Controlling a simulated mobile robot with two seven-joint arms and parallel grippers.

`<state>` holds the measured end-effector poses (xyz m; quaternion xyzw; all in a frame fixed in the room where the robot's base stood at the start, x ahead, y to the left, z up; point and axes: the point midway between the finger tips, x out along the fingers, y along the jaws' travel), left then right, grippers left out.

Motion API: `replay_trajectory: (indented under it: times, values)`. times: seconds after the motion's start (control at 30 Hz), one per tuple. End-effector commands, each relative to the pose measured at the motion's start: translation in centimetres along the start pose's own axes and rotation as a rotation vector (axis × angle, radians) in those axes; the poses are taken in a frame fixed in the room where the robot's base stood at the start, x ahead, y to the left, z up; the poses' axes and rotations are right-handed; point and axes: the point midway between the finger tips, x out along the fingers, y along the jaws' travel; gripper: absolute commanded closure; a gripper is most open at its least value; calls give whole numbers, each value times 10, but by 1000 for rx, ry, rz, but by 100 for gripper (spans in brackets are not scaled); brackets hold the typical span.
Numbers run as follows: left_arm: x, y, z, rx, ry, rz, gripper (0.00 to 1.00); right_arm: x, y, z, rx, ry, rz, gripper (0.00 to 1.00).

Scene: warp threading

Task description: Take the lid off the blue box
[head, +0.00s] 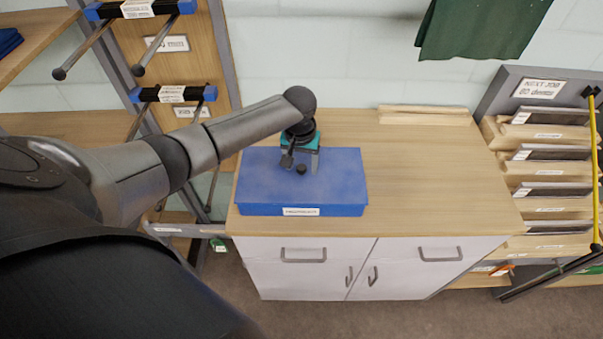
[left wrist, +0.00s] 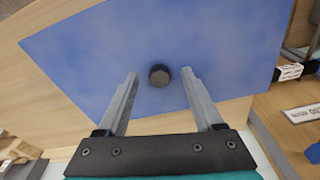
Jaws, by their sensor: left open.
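The blue box (head: 347,209) stands on the wooden cabinet top, with a white label on its front. Its flat blue lid (head: 340,175) is on, with a small dark round knob (head: 301,169) on top. In the left wrist view the lid (left wrist: 90,50) fills much of the picture, and the knob (left wrist: 159,75) shows near the middle. My left gripper (head: 300,163) is over the lid and points down. In the left wrist view its open fingers (left wrist: 159,80) are on either side of the knob, apart from it. My right gripper is not in view.
The cabinet top (head: 440,180) is clear to the right of the box. Thin wooden strips (head: 425,114) lie at its back edge. A rack of wooden trays (head: 545,165) stands at the right. Shelving with rods (head: 170,95) is at the left.

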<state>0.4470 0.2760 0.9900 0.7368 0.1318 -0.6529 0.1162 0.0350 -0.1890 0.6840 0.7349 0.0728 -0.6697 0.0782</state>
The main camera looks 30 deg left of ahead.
Motion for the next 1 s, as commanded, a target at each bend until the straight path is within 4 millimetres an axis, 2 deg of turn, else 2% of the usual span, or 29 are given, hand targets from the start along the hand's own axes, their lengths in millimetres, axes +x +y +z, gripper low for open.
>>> replay_trajectory:
  times: [0.07,0.67,1.0]
  values:
    - [0,0,0,0,1,0,32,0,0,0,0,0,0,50]
    - [-1,0,0,0,1,0,98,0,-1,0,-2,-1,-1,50]
    - [-1,0,0,0,0,-1,100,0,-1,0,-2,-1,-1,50]
